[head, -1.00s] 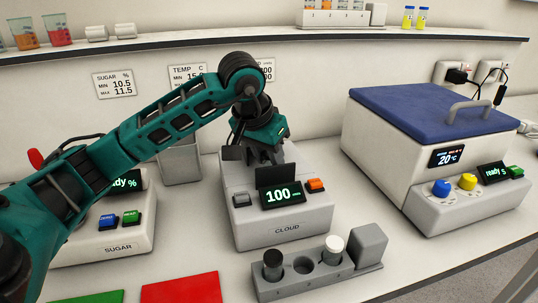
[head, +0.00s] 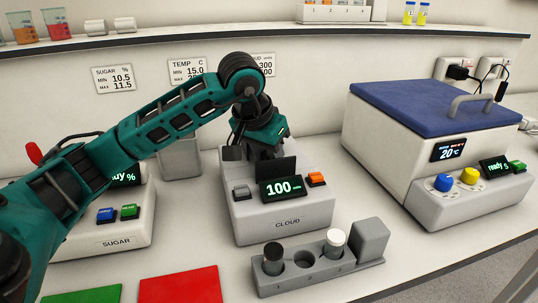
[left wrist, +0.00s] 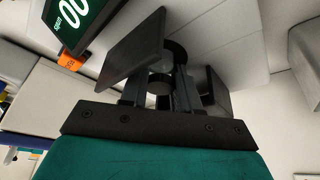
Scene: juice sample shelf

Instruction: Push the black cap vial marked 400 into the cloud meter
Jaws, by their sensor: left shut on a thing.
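The grey cloud meter (head: 285,222) stands in the middle of the counter, its display reading 100, with a dark upright flap (head: 276,170) behind the display. My left gripper (head: 264,154) is low over the meter's top, just behind the flap. In the left wrist view the fingers (left wrist: 172,86) are closed around a dark round cap (left wrist: 159,84), apparently a black cap vial. Its body and any 400 mark are hidden. How deep it sits in the meter cannot be seen. My right gripper is out of view.
In front of the meter, a grey rack (head: 292,284) holds a black cap vial (head: 273,258), an empty middle hole and a white cap vial (head: 335,242). A sugar meter (head: 115,237) stands left, a blue-lidded box (head: 430,105) right. Red (head: 180,287) and green mats lie in front.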

